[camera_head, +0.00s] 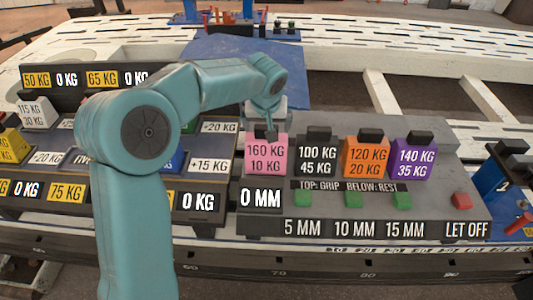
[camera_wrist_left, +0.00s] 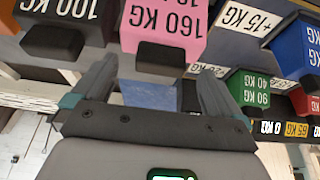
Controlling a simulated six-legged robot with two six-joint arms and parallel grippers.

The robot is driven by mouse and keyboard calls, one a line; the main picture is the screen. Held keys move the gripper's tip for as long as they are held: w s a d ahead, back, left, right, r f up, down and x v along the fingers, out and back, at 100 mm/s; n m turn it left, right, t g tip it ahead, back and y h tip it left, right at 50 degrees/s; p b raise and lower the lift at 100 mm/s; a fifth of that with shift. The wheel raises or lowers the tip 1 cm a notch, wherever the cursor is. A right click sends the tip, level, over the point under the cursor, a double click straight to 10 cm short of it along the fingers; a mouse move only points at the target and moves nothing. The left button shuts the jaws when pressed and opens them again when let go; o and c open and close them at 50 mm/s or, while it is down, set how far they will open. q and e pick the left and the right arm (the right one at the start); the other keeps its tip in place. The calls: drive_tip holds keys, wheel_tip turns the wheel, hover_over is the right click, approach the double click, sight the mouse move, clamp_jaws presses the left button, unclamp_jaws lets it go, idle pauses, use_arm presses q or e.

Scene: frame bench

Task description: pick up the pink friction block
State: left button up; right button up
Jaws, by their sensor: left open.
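The pink friction block (camera_head: 266,158), labelled 160 KG over 10 KG, stands at the left end of a row of blocks on a grey stand. In the left wrist view the pink block (camera_wrist_left: 166,22) shows upside down, with its dark grip knob (camera_wrist_left: 160,58) toward my fingers. My left gripper (camera_head: 267,122) is just above and behind the block in the head view. In the left wrist view the left gripper (camera_wrist_left: 157,78) is open, with the knob roughly between its fingertips. Contact cannot be told. My right gripper is not in view.
To the right stand a black block (camera_head: 316,160), an orange block (camera_head: 365,160) and a purple block (camera_head: 413,160), close together with dark knobs. Green buttons and a red button (camera_head: 461,200) sit in front. A weight rack (camera_head: 150,200) is at the left, partly hidden by my arm.

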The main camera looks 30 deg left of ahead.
sight(266, 141)
use_arm(q)
drive_tip(key=b+x, duration=0.1)
drive_tip(key=x, duration=0.3)
drive_tip(key=shift+a+f, duration=0.15)
drive_tip(key=shift+f, duration=0.2)
drive_tip(key=shift+s+r, duration=0.1)
drive_tip(key=shift+r, duration=0.05)
drive_tip(key=shift+c, duration=0.7)
clamp_jaws()
drive_tip(key=shift+r, duration=0.1)
wheel_tip(266, 141, up, 20)
drive_tip(key=p, duration=0.6)
drive_tip(key=shift+p, duration=0.35)
